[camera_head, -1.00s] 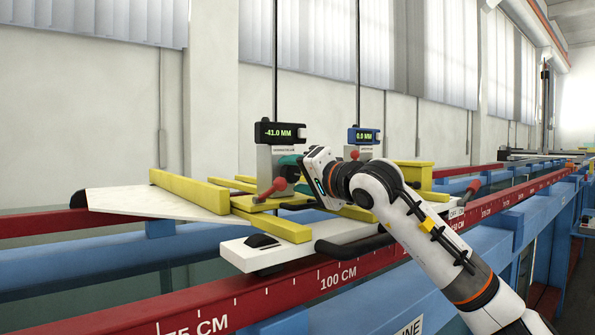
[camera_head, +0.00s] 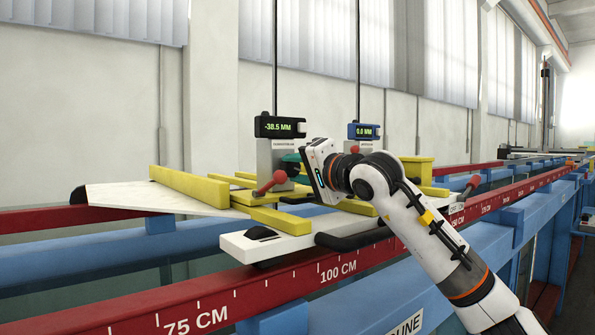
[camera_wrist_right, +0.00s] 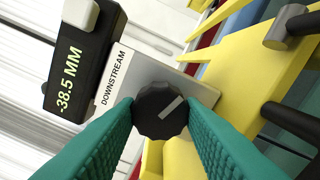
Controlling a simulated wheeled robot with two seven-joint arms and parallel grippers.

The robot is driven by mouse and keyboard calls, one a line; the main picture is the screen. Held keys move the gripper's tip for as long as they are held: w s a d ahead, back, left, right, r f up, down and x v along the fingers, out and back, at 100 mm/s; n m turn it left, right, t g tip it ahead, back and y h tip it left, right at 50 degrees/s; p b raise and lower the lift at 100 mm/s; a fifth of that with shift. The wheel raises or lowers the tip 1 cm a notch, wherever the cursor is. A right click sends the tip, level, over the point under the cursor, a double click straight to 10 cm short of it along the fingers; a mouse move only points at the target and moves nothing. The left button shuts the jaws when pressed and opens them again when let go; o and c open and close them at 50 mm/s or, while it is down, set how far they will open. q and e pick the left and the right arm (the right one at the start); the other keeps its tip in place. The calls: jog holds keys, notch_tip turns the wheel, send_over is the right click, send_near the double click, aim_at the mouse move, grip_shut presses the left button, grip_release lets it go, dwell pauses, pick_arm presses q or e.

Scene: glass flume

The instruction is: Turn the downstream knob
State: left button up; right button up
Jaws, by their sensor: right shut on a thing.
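The downstream knob (camera_wrist_right: 160,111) is a black, ridged dial with a pale pointer line. In the right wrist view it sits on a grey plate labelled DOWNSTREAM (camera_wrist_right: 115,78). The teal fingers of my right gripper (camera_head: 294,160) are shut on it, one on each side. In the head view the knob is hidden by the gripper. The black display (camera_head: 280,127) above it reads -38.5 MM; it also shows in the right wrist view (camera_wrist_right: 80,55). My left gripper is in neither view.
A blue display (camera_head: 364,132) reading 0.0 MM stands farther back. A red-ball lever (camera_head: 279,178) is just left of the gripper. Yellow bars (camera_head: 188,186) and a white carriage (camera_head: 262,241) surround it, above a red scale rail (camera_head: 290,285).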

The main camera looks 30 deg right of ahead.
jog(key=o, duration=1)
jog(key=s+b, duration=0.1)
jog(key=s, duration=0.2)
jog(key=s+b, duration=0.1)
jog(key=s, duration=0.3)
jog(key=s+d+b, duration=0.1)
jog(key=s+b, duration=0.1)
jog(key=s, duration=0.2)
jog(key=shift+f, duration=0.1)
jog(key=shift+s, duration=0.5)
